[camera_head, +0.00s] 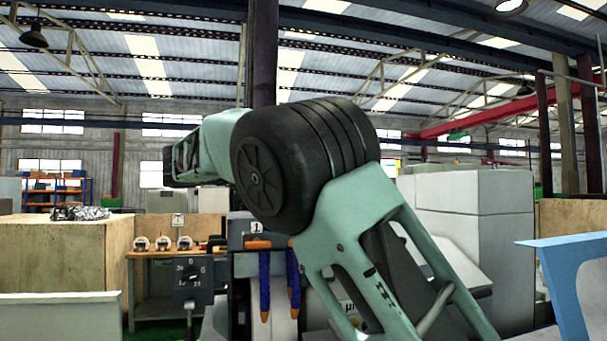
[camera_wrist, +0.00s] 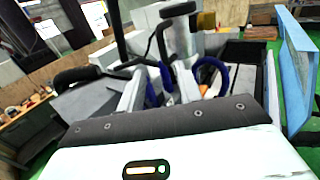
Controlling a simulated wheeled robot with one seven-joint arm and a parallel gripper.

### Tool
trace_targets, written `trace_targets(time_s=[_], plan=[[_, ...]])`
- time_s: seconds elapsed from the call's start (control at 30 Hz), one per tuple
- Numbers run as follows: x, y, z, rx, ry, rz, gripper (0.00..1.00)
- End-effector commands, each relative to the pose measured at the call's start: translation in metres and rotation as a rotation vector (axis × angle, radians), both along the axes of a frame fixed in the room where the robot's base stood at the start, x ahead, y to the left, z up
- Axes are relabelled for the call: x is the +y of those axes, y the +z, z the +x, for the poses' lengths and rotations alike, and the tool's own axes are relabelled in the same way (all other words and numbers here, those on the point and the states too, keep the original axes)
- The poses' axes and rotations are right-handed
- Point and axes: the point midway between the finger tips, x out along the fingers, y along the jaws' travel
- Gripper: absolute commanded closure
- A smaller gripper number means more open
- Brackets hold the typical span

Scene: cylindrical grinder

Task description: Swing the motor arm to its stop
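In the wrist view my gripper (camera_wrist: 158,86) shows two pale grey fingers standing apart above the white hand. I see nothing clearly held between them. Beyond the fingers is the grinder (camera_wrist: 150,18), with dark bars and blue hoses. I cannot tell which of these parts is the motor arm, or whether a finger touches it. In the head view my own green arm covers the centre and hides much of the grinder. My gripper does not show there. Two blue hoses (camera_head: 265,285) with orange ends hang left of my arm.
A dial box (camera_head: 191,282) stands left of the hoses. Behind it is a wooden bench (camera_head: 165,255) with several round gauges. A large wooden crate (camera_head: 50,255) is at left. Grey cabinets (camera_head: 480,220) and a blue panel (camera_head: 570,265) are at right.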

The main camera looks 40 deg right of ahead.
Motion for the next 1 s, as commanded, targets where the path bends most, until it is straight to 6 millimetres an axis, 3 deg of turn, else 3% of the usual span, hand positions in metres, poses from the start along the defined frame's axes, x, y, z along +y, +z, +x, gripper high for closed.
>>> trace_targets(time_s=[0.7, 1.0], plan=[[-0.137, 0.002, 0.018, 0.002, -0.003, 0.005, 0.65], [-0.165, -0.001, 0.023, 0.000, 0.000, 0.005, 0.65]])
